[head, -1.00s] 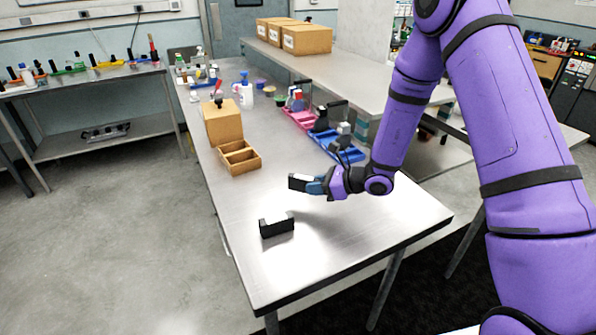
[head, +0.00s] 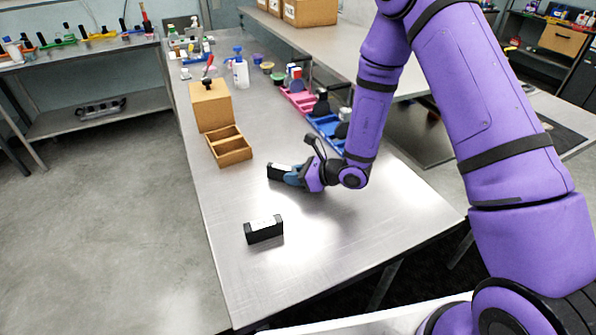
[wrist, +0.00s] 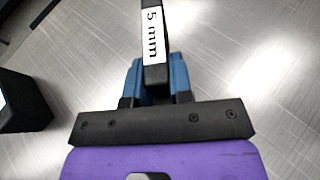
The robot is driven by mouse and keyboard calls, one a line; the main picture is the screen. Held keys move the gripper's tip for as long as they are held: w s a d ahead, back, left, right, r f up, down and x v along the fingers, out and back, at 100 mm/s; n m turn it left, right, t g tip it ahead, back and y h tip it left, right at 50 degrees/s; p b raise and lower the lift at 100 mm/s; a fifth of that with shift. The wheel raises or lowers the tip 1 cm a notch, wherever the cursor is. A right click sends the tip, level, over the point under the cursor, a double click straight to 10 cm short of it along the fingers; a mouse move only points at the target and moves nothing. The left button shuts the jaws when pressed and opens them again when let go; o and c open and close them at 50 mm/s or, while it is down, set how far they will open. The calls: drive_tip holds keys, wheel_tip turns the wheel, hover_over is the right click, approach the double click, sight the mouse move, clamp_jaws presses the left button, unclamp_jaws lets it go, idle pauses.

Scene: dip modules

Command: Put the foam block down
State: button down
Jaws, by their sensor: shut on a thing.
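The foam block (head: 279,171) is black with a white label. In the wrist view the foam block (wrist: 152,75) sticks out between two blue fingers, and its label reads "5 mm". My gripper (head: 290,176) is shut on it, over the metal table (head: 330,240). The wrist view shows my gripper (wrist: 160,80) square to the block. I cannot tell whether the block's underside touches the table. A second black block (head: 264,232) with a white label lies on the table nearer the front; a black block (wrist: 18,102) also shows at the left of the wrist view.
A wooden divided tray (head: 229,154) and a tan box (head: 211,107) stand beyond my gripper to the left. Pink (head: 298,103) and blue (head: 326,128) trays with items stand farther back. The table between the second block and my gripper is clear.

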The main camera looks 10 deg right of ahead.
drive_tip(key=shift+f, duration=0.1)
drive_tip(key=c, duration=1)
unclamp_jaws()
